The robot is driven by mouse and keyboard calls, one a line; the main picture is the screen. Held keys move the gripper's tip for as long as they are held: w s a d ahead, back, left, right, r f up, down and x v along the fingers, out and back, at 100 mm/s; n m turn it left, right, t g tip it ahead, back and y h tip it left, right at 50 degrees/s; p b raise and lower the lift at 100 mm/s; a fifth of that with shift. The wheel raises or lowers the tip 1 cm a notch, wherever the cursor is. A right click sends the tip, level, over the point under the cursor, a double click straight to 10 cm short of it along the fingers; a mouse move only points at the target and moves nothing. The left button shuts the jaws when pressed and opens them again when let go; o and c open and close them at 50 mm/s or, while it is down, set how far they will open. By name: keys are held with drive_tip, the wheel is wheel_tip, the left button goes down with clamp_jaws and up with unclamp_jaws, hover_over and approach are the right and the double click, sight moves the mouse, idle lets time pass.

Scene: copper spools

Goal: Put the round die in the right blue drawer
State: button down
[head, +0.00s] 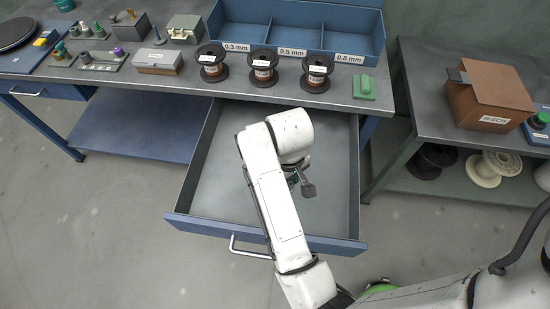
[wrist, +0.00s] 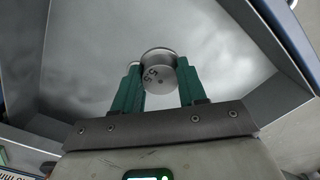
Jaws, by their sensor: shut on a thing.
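The round die (wrist: 158,70) is a small silver-grey metal cylinder with stamped marks, seen in the wrist view. My gripper (wrist: 160,85) has green fingers shut on it, one on each side. In the head view my gripper (head: 298,182) is over the open right blue drawer (head: 220,190), mostly hidden by my white arm, and the die cannot be made out there. The drawer is pulled well out, with a grey inside and a blue front. Its grey floor shows behind the die in the wrist view. I cannot tell how high the die is above the floor.
Three copper spools (head: 264,68) stand along the bench front, before a blue three-part bin (head: 290,30). A green block (head: 364,87) sits near the bench edge. A brown box (head: 490,95) is on the right bench. The visible drawer floor is bare.

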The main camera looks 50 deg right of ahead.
drive_tip(key=shift+s+d+r, duration=0.15)
drive_tip(key=shift+d+r, duration=0.15)
drive_tip(key=shift+d, duration=0.2)
drive_tip(key=shift+s+d+r, duration=0.15)
drive_tip(key=shift+d+r, duration=0.1)
drive_tip(key=shift+d, duration=0.2)
drive_tip(key=shift+w+a+f+b, duration=1.05)
drive_tip(key=shift+w+a, duration=0.15)
drive_tip(key=shift+w, duration=0.45)
drive_tip(key=p, duration=0.2)
hover_over(247, 194)
drive_tip(key=f, duration=0.6)
drive_tip(key=shift+s+d+f, duration=0.25)
drive_tip(key=shift+s+d, duration=0.05)
drive_tip(key=shift+s, duration=0.05)
drive_tip(key=shift+w+a+f+b, duration=0.35)
drive_tip(key=shift+w+f, duration=0.1)
drive_tip(key=shift+f, duration=1.7)
drive_tip(key=shift+f, duration=0.1)
drive_tip(key=c, duration=0.6)
unclamp_jaws()
